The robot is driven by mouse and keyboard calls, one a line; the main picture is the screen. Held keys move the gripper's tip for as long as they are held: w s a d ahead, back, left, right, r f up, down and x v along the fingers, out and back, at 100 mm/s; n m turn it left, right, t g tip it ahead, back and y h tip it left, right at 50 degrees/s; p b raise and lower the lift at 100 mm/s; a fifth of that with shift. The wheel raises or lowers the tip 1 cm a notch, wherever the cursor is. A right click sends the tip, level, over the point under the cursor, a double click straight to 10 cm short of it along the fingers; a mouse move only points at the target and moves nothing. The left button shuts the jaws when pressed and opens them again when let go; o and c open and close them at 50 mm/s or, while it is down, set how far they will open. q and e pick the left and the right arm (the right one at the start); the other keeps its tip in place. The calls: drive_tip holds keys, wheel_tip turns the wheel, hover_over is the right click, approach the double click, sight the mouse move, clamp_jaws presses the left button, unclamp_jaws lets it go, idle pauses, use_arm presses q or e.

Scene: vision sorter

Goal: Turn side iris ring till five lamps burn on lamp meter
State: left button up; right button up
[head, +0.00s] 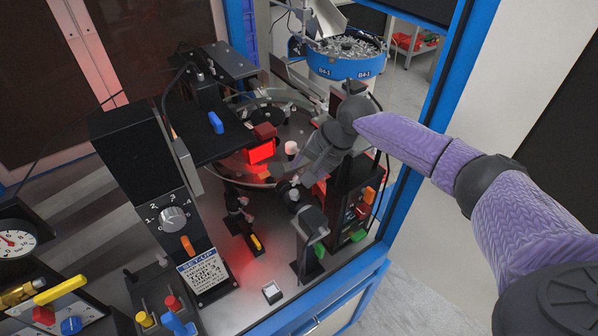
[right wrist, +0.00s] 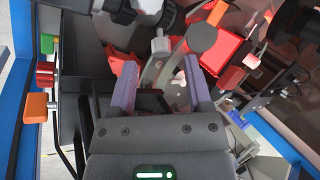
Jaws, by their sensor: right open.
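My right gripper (head: 292,178) reaches in from the right over the machine's deck, beside the glass turntable (head: 240,172). In the right wrist view its two purple fingers (right wrist: 158,66) are apart, with nothing clearly held between them. A dark camera-like body (right wrist: 150,14) with a small pale knob (right wrist: 160,46) lies just ahead of the fingertips. A dark grey round end (right wrist: 202,38) shows beside it. I cannot tell for sure which part is the side iris ring, and the gripper partly covers that area in the head view. I cannot make out the lamp meter or any lit lamps.
A glowing red block (head: 261,152) stands by the turntable. A dark column with a numbered knob (head: 173,218) rises at left. A dark post with orange, red and green buttons (head: 361,211) stands close to my right arm. A blue frame post (head: 432,110) is behind it.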

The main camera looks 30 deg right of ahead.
sight(295, 178)
drive_tip(key=x, duration=0.3)
drive_tip(key=shift+w+f, duration=0.1)
drive_tip(key=shift+w, duration=0.1)
drive_tip(key=shift+a+f, duration=0.1)
drive_tip(key=shift+f, duration=0.15)
drive_tip(key=shift+c, duration=0.3)
clamp_jaws()
drive_tip(key=h+p, duration=0.1)
drive_tip(key=p, duration=0.2)
drive_tip(key=a+r+h+p, duration=0.1)
drive_tip(key=p, duration=0.2)
drive_tip(key=shift+s, duration=0.1)
drive_tip(key=shift+n+h, duration=0.3)
drive_tip(key=shift+f, duration=0.2)
